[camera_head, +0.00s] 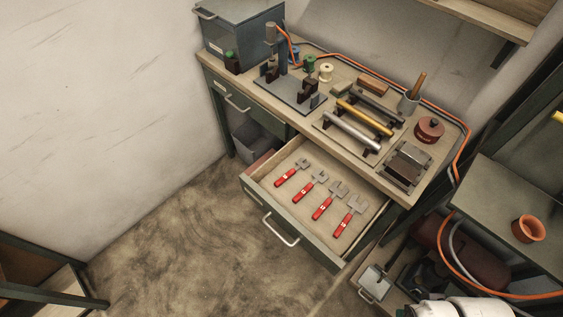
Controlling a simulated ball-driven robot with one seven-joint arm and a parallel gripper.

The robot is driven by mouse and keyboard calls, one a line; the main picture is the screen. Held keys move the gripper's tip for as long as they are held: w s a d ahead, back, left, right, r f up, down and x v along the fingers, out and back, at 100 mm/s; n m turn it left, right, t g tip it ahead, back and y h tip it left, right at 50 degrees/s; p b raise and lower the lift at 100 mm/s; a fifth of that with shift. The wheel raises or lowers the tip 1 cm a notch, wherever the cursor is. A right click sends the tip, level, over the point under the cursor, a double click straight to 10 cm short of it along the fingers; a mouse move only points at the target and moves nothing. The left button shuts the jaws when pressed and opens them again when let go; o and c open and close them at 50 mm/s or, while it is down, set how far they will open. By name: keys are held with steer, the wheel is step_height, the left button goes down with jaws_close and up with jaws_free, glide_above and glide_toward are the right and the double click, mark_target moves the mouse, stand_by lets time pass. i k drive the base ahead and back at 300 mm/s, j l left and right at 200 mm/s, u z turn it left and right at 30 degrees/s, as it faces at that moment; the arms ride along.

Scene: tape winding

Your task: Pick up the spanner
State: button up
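Several spanners with red handles and grey open-jaw heads lie side by side in the open drawer (262,189) of the workbench. From left to right they are the first spanner (287,177), the second (305,193), the third (323,208) and the last (343,223). They lie apart, with their heads toward the bench and handles toward the drawer front. Nothing covers them. White rounded parts at the bottom right edge look like my own arm. My gripper is not in view.
The bench top (325,105) holds a clamp stand (290,90), metal rods (352,131), a red tin (429,130) and a grey box (240,30). An orange hose runs along its back. A side table (500,205) carries an orange pot (528,229). The floor (200,245) before the drawer is clear.

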mark_target(290, 174)
steer(key=i+u, duration=0.45)
steer(key=i, duration=0.55)
